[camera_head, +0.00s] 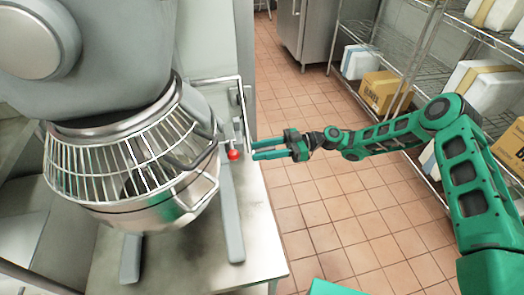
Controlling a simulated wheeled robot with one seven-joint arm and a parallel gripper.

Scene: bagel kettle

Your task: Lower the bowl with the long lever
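The metal mixing bowl (185,205) hangs on the large grey mixer at the left, beneath a wire guard (110,165). A bent silver bar (241,98) stands on the mixer's right side, beside the bowl. A red ball knob (233,155) shows near its lower end; I cannot tell how the knob joins the bar. My gripper (254,149) is just right of the knob, its two green fingers pointing left at it. The fingers are apart with nothing visible between them. I cannot tell whether a fingertip touches the bar or knob.
The mixer stands on a pale metal table (255,235), whose right edge lies below my gripper. Wire shelves (400,60) with boxes (382,90) line the right side. A steel cabinet (308,30) stands at the back. The tiled floor (330,215) between is clear.

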